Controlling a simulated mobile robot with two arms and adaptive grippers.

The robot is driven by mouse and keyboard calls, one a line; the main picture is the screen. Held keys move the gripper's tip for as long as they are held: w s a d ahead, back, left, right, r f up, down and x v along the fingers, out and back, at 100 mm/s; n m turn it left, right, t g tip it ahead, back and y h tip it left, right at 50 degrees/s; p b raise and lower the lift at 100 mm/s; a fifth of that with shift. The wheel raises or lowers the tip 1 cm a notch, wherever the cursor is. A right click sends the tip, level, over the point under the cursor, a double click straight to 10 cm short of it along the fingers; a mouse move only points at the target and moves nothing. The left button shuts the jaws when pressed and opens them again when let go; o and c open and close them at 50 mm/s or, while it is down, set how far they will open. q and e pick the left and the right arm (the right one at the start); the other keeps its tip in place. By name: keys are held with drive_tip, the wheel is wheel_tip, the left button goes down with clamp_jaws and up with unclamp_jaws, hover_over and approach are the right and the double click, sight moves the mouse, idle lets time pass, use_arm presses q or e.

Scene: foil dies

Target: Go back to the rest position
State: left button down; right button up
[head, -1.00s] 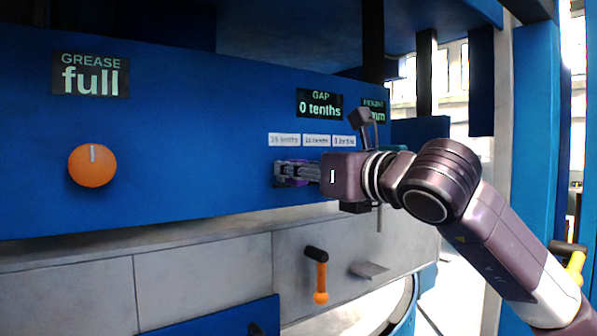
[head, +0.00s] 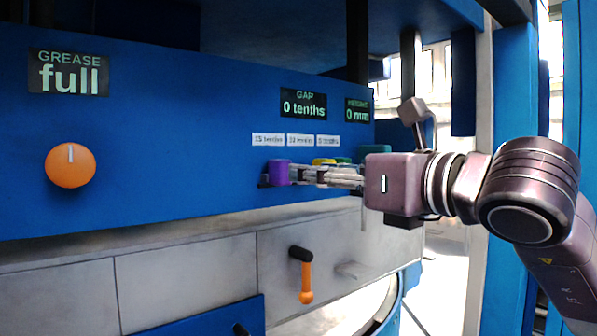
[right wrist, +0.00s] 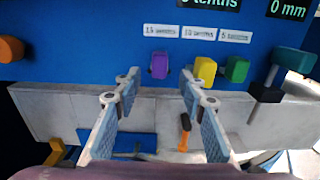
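My right gripper (head: 300,174) is in front of the blue machine panel (head: 180,130), at the height of the coloured pieces under the labels. In the right wrist view its two fingers (right wrist: 157,90) stand wide apart with nothing between them. The purple piece (right wrist: 159,66) sits on the panel beyond the gap, apart from the fingers. It also shows in the head view (head: 279,172), left of the fingertips. My left gripper is in neither view.
Yellow (right wrist: 204,71) and green (right wrist: 237,69) pieces sit right of the purple one; a teal handle (right wrist: 293,62) stands farther right. An orange knob (head: 70,165) is on the panel's left. An orange-handled crank (head: 305,282) hangs below on the grey front.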

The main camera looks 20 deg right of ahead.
drive_tip(key=shift+v, duration=0.75)
drive_tip(key=shift+f, duration=0.1)
